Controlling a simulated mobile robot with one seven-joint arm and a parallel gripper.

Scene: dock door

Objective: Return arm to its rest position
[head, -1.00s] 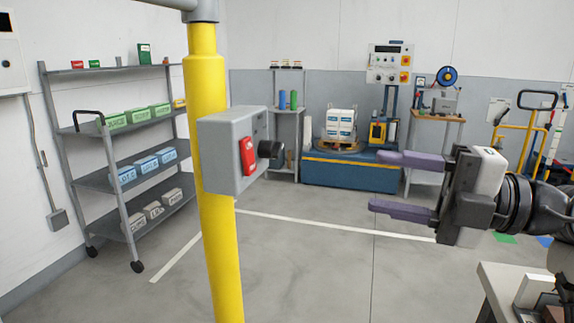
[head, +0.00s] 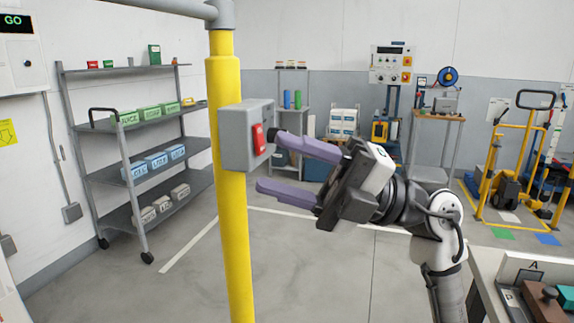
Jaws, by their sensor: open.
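My gripper (head: 298,172) has two long purple fingers, spread apart with nothing between them. It points left and is tilted in the middle of the head view. The grey switch box (head: 236,136) with a red switch (head: 258,139) is fixed to the yellow post (head: 228,210). My arm bends down to the right behind the gripper.
A grey shelf rack (head: 140,150) with labelled boxes stands at the left. A display (head: 14,21) on the left wall reads GO. A yellow trolley (head: 510,165) stands at the back right. A bench (head: 490,266) is at the lower right. Open floor (head: 310,270) lies ahead.

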